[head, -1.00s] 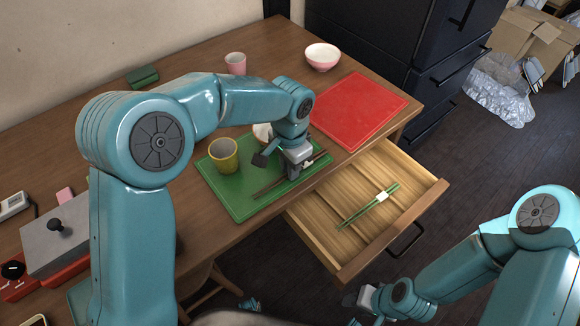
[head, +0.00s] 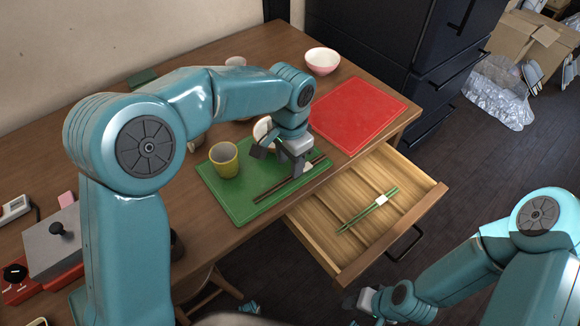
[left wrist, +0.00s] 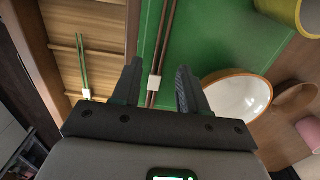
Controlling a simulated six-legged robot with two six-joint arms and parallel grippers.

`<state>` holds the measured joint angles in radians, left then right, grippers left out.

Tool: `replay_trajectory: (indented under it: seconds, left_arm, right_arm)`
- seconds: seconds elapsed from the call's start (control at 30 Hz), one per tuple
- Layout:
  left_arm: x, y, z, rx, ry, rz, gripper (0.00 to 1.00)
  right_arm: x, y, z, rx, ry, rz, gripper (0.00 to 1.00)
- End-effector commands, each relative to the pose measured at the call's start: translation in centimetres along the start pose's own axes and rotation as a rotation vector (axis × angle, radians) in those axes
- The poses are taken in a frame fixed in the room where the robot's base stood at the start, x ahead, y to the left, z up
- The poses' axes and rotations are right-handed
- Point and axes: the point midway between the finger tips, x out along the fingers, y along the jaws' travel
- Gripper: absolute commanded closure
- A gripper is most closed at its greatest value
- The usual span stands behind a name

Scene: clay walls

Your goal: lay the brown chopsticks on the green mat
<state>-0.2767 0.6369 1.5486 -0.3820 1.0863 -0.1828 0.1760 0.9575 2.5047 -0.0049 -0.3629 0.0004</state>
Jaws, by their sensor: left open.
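The brown chopsticks (head: 273,191) lie on the green mat (head: 240,210), slanting along its drawer side, partly hidden by my gripper in the head view. In the left wrist view the brown chopsticks (left wrist: 168,25) run between my fingers, with a white band around them, over the green mat (left wrist: 225,40). My left gripper (head: 291,172) is open above the chopsticks; its fingers also show in the left wrist view (left wrist: 158,72), one on each side, apart from them. My right gripper (head: 362,299) is low at the bottom, small and partly hidden; its jaws are unclear.
A yellow cup (head: 224,160) and a white bowl (head: 263,130) stand by the chopsticks. A red mat (head: 355,112) lies to the right. The open drawer (head: 345,262) holds green chopsticks (head: 368,211) with a white band. A pink bowl (head: 322,61) stands at the back.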

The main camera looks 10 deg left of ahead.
Motion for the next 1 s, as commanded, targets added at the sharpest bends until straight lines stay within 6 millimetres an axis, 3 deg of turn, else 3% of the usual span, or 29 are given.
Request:
replay_trajectory:
  seconds: [0.03, 0.2, 0.4, 1.0]
  left_arm:
    - [-1.6, 0.0, -0.1, 0.001, 0.005, -0.002, 0.57]
    - [-5.3, 0.0, -0.1, 0.001, 0.004, -0.001, 0.57]
    - [-7.7, 0.0, 0.0, 0.001, 0.001, -0.001, 0.57]
    - [-8.1, 0.0, 0.0, 0.002, 0.000, 0.000, 0.57]
  right_arm:
    - [-0.5, -0.2, 0.0, 0.000, 0.000, 0.000, 0.57]
    - [-1.1, -0.4, 0.0, 0.000, 0.000, 0.000, 0.57]
    - [-1.5, -0.5, 0.0, 0.000, 0.000, 0.000, 0.57]
    - [-1.5, -0.5, 0.0, 0.000, 0.000, 0.000, 0.57]
